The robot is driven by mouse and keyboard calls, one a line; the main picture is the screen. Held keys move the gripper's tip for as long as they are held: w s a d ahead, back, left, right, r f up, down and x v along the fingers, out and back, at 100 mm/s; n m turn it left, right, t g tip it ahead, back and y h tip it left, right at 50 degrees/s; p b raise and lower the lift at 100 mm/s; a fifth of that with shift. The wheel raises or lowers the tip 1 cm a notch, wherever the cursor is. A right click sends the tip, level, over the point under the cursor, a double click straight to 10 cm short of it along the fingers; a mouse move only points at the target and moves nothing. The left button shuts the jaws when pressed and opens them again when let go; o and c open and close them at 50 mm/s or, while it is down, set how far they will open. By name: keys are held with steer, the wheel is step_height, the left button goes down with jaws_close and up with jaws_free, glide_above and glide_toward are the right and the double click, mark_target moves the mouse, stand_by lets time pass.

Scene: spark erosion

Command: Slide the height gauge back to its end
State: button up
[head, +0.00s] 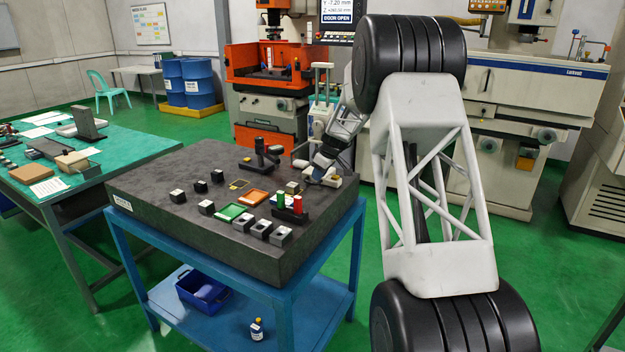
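The dark granite surface plate (150,186) lies on a blue stand. A black upright instrument on a flat base (260,156) stands near the plate's far edge. It may be the height gauge, but it is too small to be sure. My gripper (316,176) is low at the plate's far right corner, right of the black instrument and apart from it. A pale low piece (331,182) shows close around my fingertips; I cannot tell whether they touch it. The fingers are too small and partly hidden to show whether they are open or shut.
An orange tray (253,197), a green tray (229,213), red (297,204) and green (281,201) cylinders and several small blocks lie on the plate. Its front left is bare. An orange machine (245,62) stands behind. A green-topped bench (120,144) is at left.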

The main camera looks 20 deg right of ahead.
steer(key=shift+w+a, duration=0.45)
steer(key=shift+a, duration=0.05)
steer(key=shift+w+a+f, duration=0.2)
steer(key=shift+w+f, duration=0.05)
steer(key=shift+f, duration=0.05)
steer(key=shift+x, duration=1.25)
jaws_close()
